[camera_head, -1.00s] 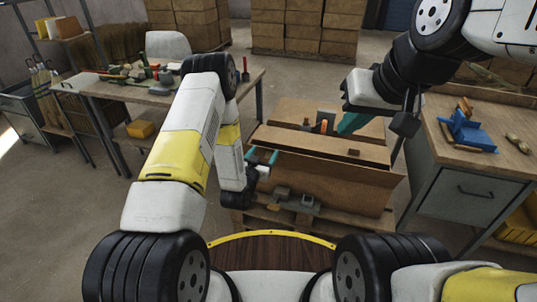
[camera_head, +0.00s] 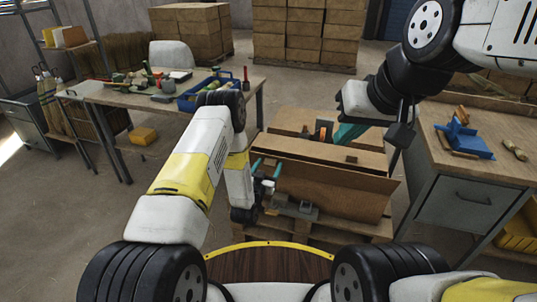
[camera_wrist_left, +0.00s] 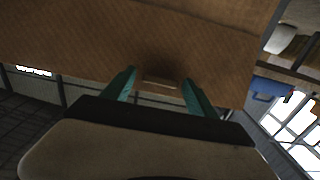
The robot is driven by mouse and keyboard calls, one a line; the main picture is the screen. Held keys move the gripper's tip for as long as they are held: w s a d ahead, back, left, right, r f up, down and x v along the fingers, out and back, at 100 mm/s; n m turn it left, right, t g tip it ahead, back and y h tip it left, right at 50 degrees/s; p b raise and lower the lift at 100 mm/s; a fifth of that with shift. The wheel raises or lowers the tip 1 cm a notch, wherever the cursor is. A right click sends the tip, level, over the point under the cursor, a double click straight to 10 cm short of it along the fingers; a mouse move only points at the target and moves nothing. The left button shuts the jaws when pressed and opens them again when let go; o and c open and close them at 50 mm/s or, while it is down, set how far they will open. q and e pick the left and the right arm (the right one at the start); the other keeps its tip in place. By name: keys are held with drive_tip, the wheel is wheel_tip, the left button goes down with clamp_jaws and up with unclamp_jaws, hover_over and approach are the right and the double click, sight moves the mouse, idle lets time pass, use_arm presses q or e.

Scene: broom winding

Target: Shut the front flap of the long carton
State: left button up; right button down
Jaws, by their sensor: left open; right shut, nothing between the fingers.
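The long carton (camera_head: 345,203) is a brown box lying lengthwise on a pallet in the head view. Its broad brown front flap (camera_head: 330,180) stands out along the near side and is not lying flat over the top. My left gripper (camera_head: 264,174) is at the left end of the flap, teal fingers open. In the left wrist view the fingers (camera_wrist_left: 160,85) are spread before brown cardboard, with a small brown piece showing between them. Contact cannot be told. My right gripper (camera_head: 346,133) is shut and empty behind the carton's top, its teal fingers over the far side.
A grey metal tool (camera_head: 295,208) lies on the pallet (camera_head: 350,230) in front of the carton. A workbench with a blue crate (camera_head: 205,92) stands at the left back. A drawer cabinet (camera_head: 465,197) with a blue tool (camera_head: 465,140) stands close on the right.

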use_arm(q)
clamp_jaws()
idle(0.3)
drive_tip(key=shift+w+r, duration=0.15)
